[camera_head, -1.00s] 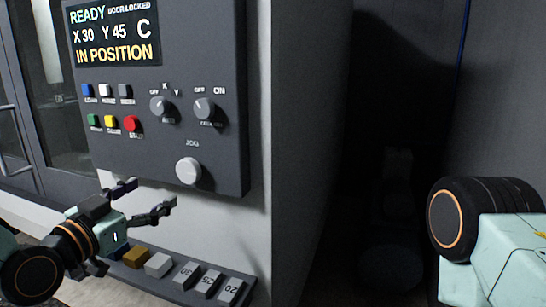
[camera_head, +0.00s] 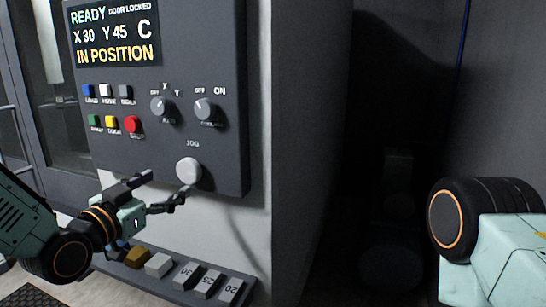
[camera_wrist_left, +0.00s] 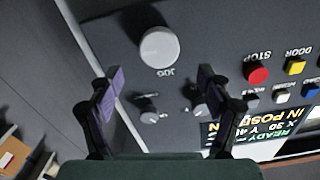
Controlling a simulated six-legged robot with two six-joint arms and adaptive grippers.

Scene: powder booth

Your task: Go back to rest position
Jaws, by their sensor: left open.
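My left gripper (camera_head: 163,192) is open and empty, in front of the lower edge of the control panel (camera_head: 222,100). Its fingertips are near the white jog knob (camera_head: 188,171); the head view does not show clearly whether one touches it. In the left wrist view the open fingers (camera_wrist_left: 158,90) have nothing between them, and the jog knob (camera_wrist_left: 159,47) lies beyond them. My right gripper is not in view; only part of my right arm shows at the right edge.
The panel has a display (camera_head: 117,33) reading READY, several coloured buttons and two selector knobs. Below it a tray (camera_head: 170,289) holds several blocks, some numbered. A grey wall and a dark gap stand right of the panel. A glazed door (camera_head: 50,130) is at left.

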